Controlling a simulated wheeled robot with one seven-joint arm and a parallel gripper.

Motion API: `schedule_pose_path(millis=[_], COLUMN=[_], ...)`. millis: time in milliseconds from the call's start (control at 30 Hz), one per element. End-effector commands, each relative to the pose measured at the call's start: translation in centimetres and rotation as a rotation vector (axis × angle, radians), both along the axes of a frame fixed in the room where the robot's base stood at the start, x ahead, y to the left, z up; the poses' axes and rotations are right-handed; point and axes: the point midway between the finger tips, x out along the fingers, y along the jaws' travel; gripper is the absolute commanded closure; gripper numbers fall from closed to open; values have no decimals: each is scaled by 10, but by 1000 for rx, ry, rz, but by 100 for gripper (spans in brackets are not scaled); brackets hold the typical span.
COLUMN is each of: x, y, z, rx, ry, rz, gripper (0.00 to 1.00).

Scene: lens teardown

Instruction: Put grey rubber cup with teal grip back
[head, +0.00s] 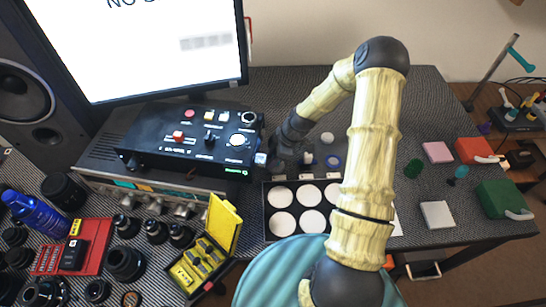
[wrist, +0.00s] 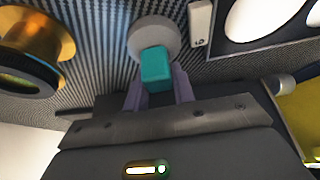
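The grey rubber cup (wrist: 148,32) with its teal grip (wrist: 157,68) shows in the wrist view, just beyond my fingertips. The two fingers of my gripper (wrist: 158,92) stand on either side of the teal grip and appear closed on it. The grey round end points away from my gripper, over the dark striped mat; I cannot tell whether it touches the mat. In the head view my gripper (head: 284,160) is low between the black control box and the tray of white discs. The cup is hidden there.
The dark tray (head: 264,222) of white discs has small labels along its back edge. Several pale capped pieces (head: 327,138) stand behind it. The black control box (head: 190,140) is close on the left. A brass-coloured ring (wrist: 40,40) is at the wrist view's left. The yellow case (head: 222,222) is open.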

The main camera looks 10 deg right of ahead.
Motion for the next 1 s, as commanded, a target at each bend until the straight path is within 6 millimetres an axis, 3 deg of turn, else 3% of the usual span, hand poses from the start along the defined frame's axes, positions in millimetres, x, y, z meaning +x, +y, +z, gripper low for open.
schedule_pose_path(millis=[33,100,533,667,1000], x=[0,0,0,-1,-7], y=[0,0,-1,-8,-33], z=[0,0,7,23,83], rx=[0,0,0,-1,-1], ry=[0,0,-1,-3,-4], rz=[0,0,2,3,5], gripper=[65,53,53,53,53])
